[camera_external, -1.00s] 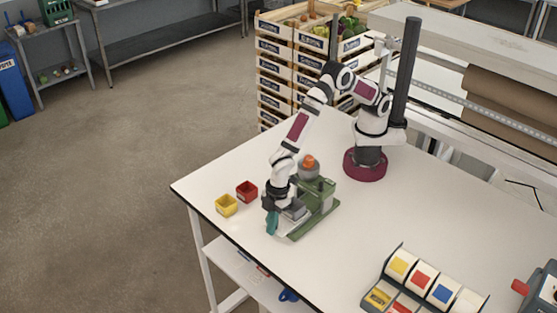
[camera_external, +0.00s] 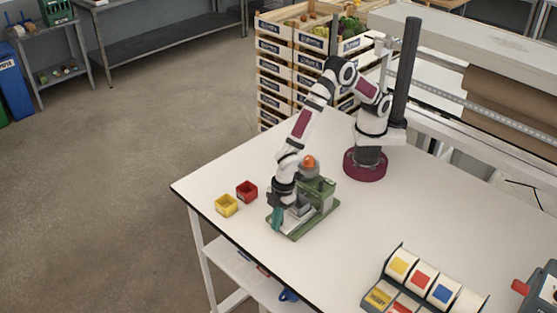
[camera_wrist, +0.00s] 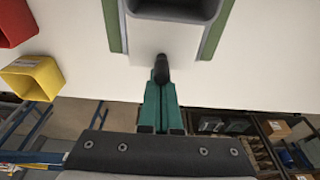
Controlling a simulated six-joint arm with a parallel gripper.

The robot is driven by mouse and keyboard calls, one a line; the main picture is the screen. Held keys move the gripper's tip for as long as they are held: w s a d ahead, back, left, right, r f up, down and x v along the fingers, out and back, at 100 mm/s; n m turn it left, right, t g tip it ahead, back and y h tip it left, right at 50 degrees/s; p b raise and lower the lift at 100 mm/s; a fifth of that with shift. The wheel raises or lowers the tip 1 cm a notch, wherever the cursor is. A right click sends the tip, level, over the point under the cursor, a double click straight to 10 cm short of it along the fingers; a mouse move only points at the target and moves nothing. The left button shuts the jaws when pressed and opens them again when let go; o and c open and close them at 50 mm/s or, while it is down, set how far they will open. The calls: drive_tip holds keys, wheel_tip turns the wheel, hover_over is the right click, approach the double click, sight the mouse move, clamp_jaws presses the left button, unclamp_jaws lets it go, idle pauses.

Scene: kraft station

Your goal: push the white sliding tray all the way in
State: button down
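The white sliding tray (camera_wrist: 150,38) is at the top of the wrist view, between two green rails, with a grey open box on it. A small black knob (camera_wrist: 160,68) sits at its near edge. My gripper (camera_wrist: 160,90) has its two teal fingers together, with their tips at the knob; whether they touch it is unclear. In the external view my gripper (camera_external: 277,220) points down at the near left end of the green machine (camera_external: 320,208), which has an orange knob on top. My wrist hides part of the tray there.
A yellow bin (camera_external: 226,205) and a red bin (camera_external: 246,190) stand left of the machine, close to the table edge. A rack of coloured labelled rolls (camera_external: 420,283) is at the front right. The table between is clear.

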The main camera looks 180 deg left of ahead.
drive_tip(key=shift+s+a, duration=0.5)
idle(0.7)
drive_tip(key=shift+w+d, duration=0.2)
drive_tip(key=shift+d, duration=0.05)
drive_tip(key=shift+r, duration=0.2)
wheel_tip(320, 180, up, 7)
drive_tip(key=shift+f, duration=0.2)
idle(0.4)
